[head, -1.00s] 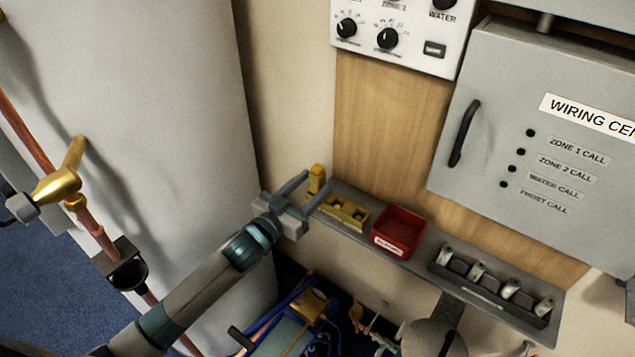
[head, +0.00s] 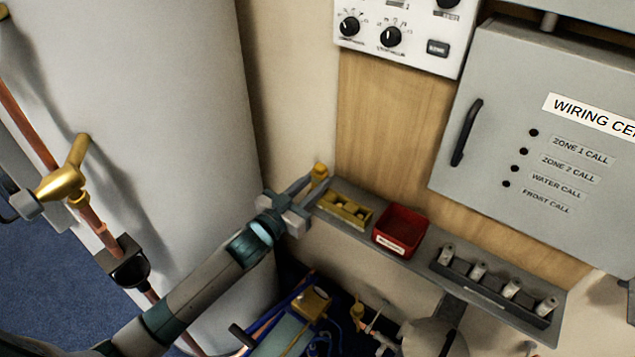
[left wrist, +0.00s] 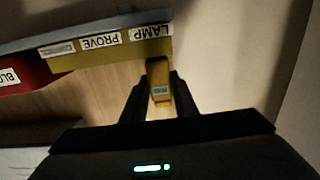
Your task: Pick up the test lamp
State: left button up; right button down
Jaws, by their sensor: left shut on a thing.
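The test lamp (head: 319,172) is a small yellow body at the left end of the grey shelf. My left gripper (head: 314,187) is shut on it, with a finger on either side. In the left wrist view the yellow lamp (left wrist: 158,85) sits between the two dark fingers (left wrist: 159,98) and bears a small pale label. It is beside the yellow holder (head: 345,211), whose front labels read LAMP and PROVE in the left wrist view (left wrist: 110,48). I cannot tell whether the lamp touches the holder. My right gripper is not in view.
A red bin (head: 400,232) stands right of the holder on the shelf (head: 420,265). A dark rack (head: 492,286) with several metal cylinders is farther right. The grey wiring centre box (head: 540,130) is above. A large pale cylinder (head: 165,130) stands left, beside a copper pipe (head: 93,220).

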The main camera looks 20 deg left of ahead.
aim_at(319, 176)
pick_arm(q)
jog(key=shift+r, duration=0.7)
jog(key=r, duration=0.1)
jog(key=d+r, duration=0.1)
jog(key=r, duration=0.1)
jog(key=shift+r, duration=0.2)
jog(key=d+r, duration=0.6)
jog(key=d, duration=0.4)
jog(key=shift+s+d+r+b, duration=0.15)
jog(key=shift+d+b, duration=0.2)
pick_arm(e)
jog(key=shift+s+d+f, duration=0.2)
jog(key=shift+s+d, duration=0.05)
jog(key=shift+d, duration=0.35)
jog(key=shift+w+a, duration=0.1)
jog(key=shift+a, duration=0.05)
